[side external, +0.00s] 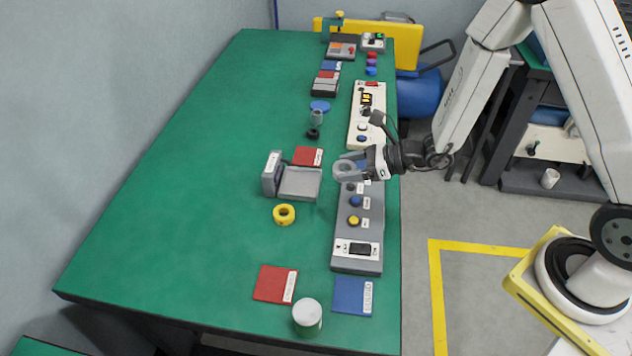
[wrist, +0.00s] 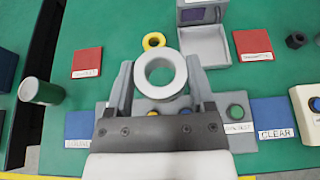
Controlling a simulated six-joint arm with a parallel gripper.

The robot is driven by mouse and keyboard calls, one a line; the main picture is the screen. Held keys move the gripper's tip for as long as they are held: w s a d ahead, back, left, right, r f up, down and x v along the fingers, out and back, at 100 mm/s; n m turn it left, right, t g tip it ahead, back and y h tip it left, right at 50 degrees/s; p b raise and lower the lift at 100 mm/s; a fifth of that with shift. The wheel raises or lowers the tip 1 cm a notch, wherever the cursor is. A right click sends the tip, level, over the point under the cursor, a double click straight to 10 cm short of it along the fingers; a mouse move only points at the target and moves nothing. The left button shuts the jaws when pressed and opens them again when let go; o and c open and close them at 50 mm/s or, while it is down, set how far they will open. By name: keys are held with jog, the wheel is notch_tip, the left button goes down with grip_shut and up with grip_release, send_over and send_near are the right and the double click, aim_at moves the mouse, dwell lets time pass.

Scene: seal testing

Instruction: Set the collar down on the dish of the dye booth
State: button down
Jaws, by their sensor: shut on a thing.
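My gripper (side external: 358,165) is shut on a light grey ring, the collar (side external: 345,170), and holds it above the button panel near the table's right edge. In the wrist view the collar (wrist: 160,74) sits between the two fingers with its hole facing the camera. A grey stand with an upright back and a flat tray-like base (side external: 300,183), which looks like the dye booth, is left of my gripper. In the wrist view its base (wrist: 205,46) is beyond the collar, below a dark screen. The base looks empty, and the collar is apart from it.
A yellow ring (side external: 284,214) lies in front of the booth. A red pad (side external: 308,156) is behind it. A long grey button panel (side external: 358,225) lies under my gripper. A lidded cup (side external: 307,318) stands at the near edge. The table's left side is clear.

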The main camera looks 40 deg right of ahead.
jog(key=w+f, duration=0.2)
jog(key=w, duration=0.2)
jog(key=w+a+f, duration=0.1)
jog(key=w+f, duration=0.2)
jog(key=w, duration=0.1)
jog(key=w+a+f, duration=0.1)
jog(key=w+f, duration=0.2)
jog(key=w, duration=0.1)
jog(key=shift+w+f, duration=0.2)
jog(key=shift+w, duration=0.05)
jog(key=shift+w+a+f, duration=0.1)
jog(key=shift+w+f, duration=0.3)
jog(key=shift+w, duration=0.05)
jog(key=shift+f, duration=0.15)
jog(key=shift+w+f, duration=0.2)
jog(key=shift+f, duration=1.5)
jog(key=shift+f, duration=0.15)
